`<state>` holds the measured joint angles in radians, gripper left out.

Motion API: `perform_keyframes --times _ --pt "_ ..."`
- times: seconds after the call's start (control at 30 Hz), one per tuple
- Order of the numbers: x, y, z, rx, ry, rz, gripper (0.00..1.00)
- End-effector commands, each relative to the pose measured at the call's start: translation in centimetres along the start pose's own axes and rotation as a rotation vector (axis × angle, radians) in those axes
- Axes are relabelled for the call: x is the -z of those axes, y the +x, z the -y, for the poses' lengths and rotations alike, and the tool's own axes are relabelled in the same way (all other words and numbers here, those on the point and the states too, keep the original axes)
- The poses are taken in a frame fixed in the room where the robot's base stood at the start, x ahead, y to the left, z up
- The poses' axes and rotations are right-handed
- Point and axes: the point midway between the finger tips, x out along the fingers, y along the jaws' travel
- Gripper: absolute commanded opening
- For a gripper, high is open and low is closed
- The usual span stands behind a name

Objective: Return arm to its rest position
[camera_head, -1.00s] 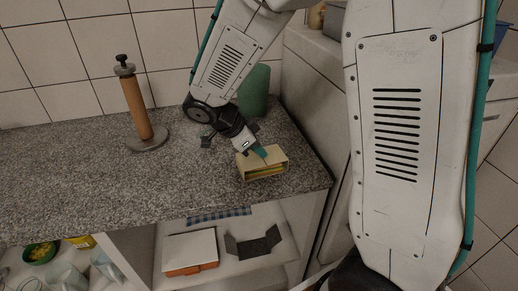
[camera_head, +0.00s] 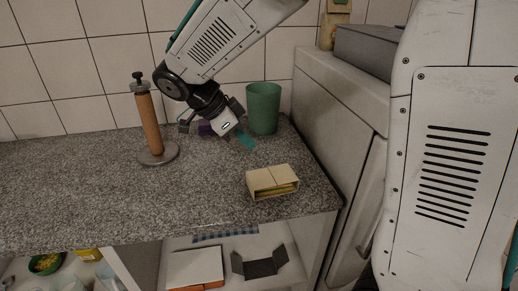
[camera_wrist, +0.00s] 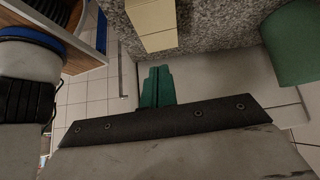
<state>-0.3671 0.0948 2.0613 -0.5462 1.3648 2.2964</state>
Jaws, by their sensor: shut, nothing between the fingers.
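My gripper (camera_head: 246,141) is in the air above the granite counter (camera_head: 90,190), in front of the green cup and up and left of the cream box. Its teal fingers are shut with nothing between them. In the wrist view the gripper (camera_wrist: 157,82) shows as two teal fingers side by side. The cream box (camera_head: 272,179), open at its front with something yellow inside, lies on the counter near the front right edge, apart from the fingers. The box also shows at the top of the wrist view (camera_wrist: 152,22).
A green cup (camera_head: 263,108) stands at the back right of the counter. A wooden paper-towel holder (camera_head: 149,120) stands to the left. A white appliance (camera_head: 340,95) rises at the right. A shelf below holds a white-and-orange box (camera_head: 195,267) and a dark open box (camera_head: 259,262). The left counter is clear.

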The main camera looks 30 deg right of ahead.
Motion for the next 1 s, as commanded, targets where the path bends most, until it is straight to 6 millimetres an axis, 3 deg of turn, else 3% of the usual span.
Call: perform_keyframes --times 0.33,0.47,0.53,0.67,1.0 --pt "-0.2 -1.2 0.0 0.001 -0.034 0.000 0.00" --pt "-0.5 -1.1 -0.1 0.000 -0.216 0.014 0.00" --pt "-1.1 -0.5 -0.8 -0.016 -0.387 0.035 0.00" --pt "-1.2 0.3 -3.4 -0.024 -0.739 0.111 0.00" --pt "2.8 1.6 -12.4 0.199 -1.496 0.369 0.00"
